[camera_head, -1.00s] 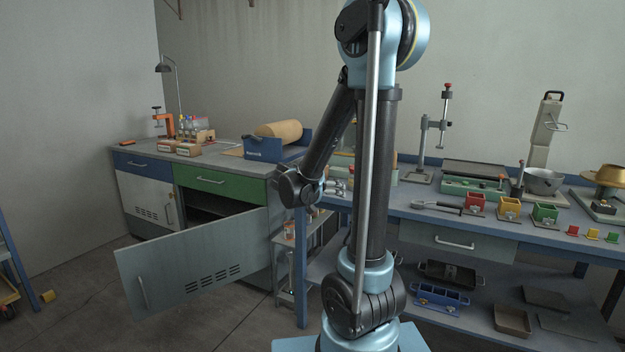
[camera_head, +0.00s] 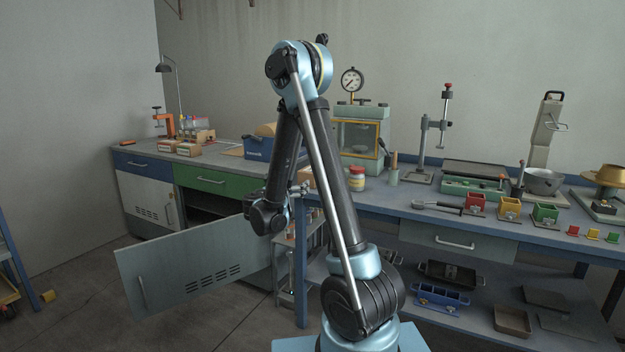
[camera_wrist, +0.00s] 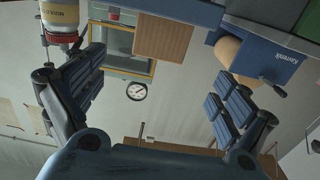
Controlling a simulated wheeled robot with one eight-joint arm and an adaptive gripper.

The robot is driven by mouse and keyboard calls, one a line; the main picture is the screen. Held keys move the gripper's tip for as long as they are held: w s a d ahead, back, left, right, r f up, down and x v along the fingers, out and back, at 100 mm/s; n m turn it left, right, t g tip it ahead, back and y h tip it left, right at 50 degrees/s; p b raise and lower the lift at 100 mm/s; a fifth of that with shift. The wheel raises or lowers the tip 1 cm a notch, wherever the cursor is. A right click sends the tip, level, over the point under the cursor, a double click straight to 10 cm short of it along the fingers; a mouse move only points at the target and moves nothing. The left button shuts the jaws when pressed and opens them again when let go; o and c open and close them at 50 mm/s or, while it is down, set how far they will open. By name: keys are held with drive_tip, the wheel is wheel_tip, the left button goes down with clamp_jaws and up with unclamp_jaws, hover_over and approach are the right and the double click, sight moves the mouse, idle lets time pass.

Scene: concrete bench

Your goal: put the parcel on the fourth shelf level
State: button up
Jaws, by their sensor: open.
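A plain brown box, which looks like the parcel, shows in the wrist view (camera_wrist: 163,40) beyond and between my spread fingers. In the head view a small part of it (camera_head: 308,177) shows at the left end of the blue bench, partly behind my arm. My gripper (camera_wrist: 158,95) is open and empty, with a gap between it and the box. In the head view my gripper is mostly hidden behind my arm. A narrow shelf rack (camera_head: 285,241) stands between the cabinet and the bench; its upper levels are partly hidden, so I cannot count them.
A red-lidded jar (camera_head: 357,179) stands on the bench near the box; it also shows in the wrist view (camera_wrist: 62,22). A blue holder with a brown roll (camera_head: 259,148) stands on the left cabinet. An open grey cabinet door (camera_head: 195,265) juts out in front of the rack.

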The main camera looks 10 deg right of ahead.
drive_tip(key=x, duration=1.5)
drive_tip(key=shift+w+d, duration=0.2)
drive_tip(key=shift+w, duration=0.1)
drive_tip(key=shift+c, duration=0.3)
drive_tip(key=c, duration=1.6)
